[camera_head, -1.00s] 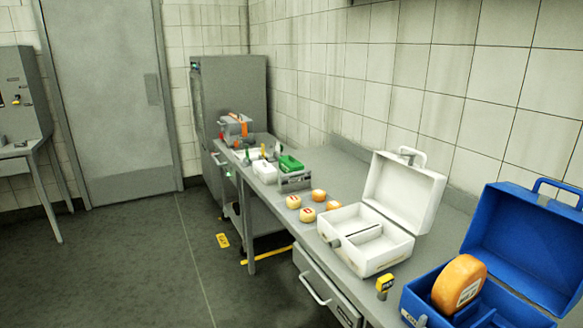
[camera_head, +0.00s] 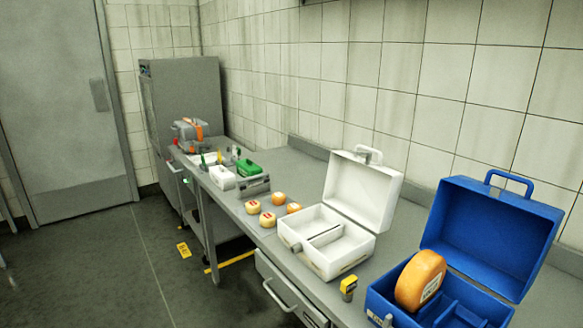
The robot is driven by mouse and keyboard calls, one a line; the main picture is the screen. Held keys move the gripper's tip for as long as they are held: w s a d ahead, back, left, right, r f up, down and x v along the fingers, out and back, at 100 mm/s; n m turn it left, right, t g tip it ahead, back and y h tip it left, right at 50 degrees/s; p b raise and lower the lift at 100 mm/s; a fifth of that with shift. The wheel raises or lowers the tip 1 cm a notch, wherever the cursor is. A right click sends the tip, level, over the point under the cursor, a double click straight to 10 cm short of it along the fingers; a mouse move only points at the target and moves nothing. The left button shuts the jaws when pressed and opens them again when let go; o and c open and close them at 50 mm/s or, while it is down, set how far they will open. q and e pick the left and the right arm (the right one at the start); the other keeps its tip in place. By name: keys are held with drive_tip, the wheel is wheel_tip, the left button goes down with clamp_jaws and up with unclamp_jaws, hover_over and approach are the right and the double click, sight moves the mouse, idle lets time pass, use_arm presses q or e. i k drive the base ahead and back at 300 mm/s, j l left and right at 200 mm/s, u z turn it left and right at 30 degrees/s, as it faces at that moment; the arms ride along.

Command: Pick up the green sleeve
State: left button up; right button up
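A small green block-like item (camera_head: 249,169) rests on a grey holder (camera_head: 255,186) toward the far part of the steel bench. A slim green upright item (camera_head: 203,162) stands further left, by the white containers (camera_head: 222,178). Both are small and distant, and I cannot tell for sure which of them is the green sleeve. Neither of my grippers shows in the head view.
The steel bench (camera_head: 322,291) runs along the tiled wall. Several small cheeses (camera_head: 267,220), an open white case (camera_head: 326,262), a yellow-and-black device (camera_head: 348,287) and an open blue case (camera_head: 502,239) with an orange cheese wheel (camera_head: 420,279) stand on it. Floor at left is clear.

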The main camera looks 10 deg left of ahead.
sight(245, 168)
drive_tip(key=i+j+z, duration=0.45)
drive_tip(key=j, duration=0.15)
drive_tip(key=j+z, duration=0.2)
drive_tip(key=j, duration=0.15)
drive_tip(key=i+j+z, duration=0.2)
drive_tip(key=j, duration=0.15)
drive_tip(key=k, duration=0.05)
